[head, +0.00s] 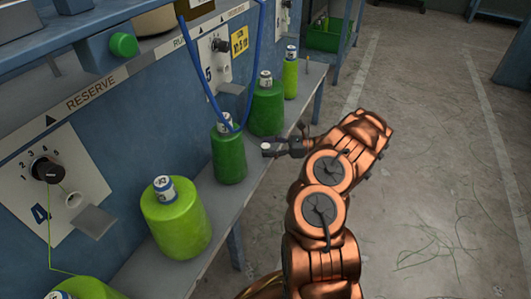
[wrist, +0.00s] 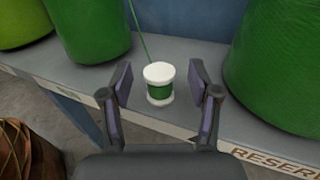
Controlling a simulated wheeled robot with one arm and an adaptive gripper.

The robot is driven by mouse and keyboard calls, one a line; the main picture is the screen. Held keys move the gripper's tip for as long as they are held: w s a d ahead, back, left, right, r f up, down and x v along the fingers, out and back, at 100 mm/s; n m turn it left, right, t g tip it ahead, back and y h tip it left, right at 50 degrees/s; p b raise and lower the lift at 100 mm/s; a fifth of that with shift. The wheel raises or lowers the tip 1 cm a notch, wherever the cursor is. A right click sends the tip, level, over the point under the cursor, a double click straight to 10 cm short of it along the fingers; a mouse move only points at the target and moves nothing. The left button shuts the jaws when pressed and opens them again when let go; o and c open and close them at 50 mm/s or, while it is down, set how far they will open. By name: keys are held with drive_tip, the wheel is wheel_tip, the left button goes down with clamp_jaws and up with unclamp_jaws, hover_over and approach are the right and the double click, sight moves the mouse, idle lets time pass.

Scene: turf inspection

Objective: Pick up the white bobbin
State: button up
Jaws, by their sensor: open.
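The white bobbin (wrist: 159,72) stands upright on the grey shelf in the wrist view, with white ends and green thread around its middle. My gripper (wrist: 161,82) is open, with one finger on each side of the bobbin and visible gaps between. The fingers do not appear to touch it. In the head view, my gripper (head: 284,147) reaches left to the shelf's edge, and the small white bobbin (head: 266,148) shows at its tip. The bobbin's far side is hidden.
Large green thread cones stand along the shelf (wrist: 200,115), including a dark green cone (head: 229,158) close by and a lime cone (head: 176,222) nearer. Blue tubing (head: 203,75) hangs above. A green thread rises behind the bobbin. The floor (head: 430,130) at right is mostly open.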

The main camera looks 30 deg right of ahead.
drive_tip(key=shift+w+a, duration=0.3)
drive_tip(key=shift+a, duration=0.15)
drive_tip(key=shift+c, duration=0.2)
drive_tip(key=c, duration=1)
drive_tip(key=shift+c, duration=0.2)
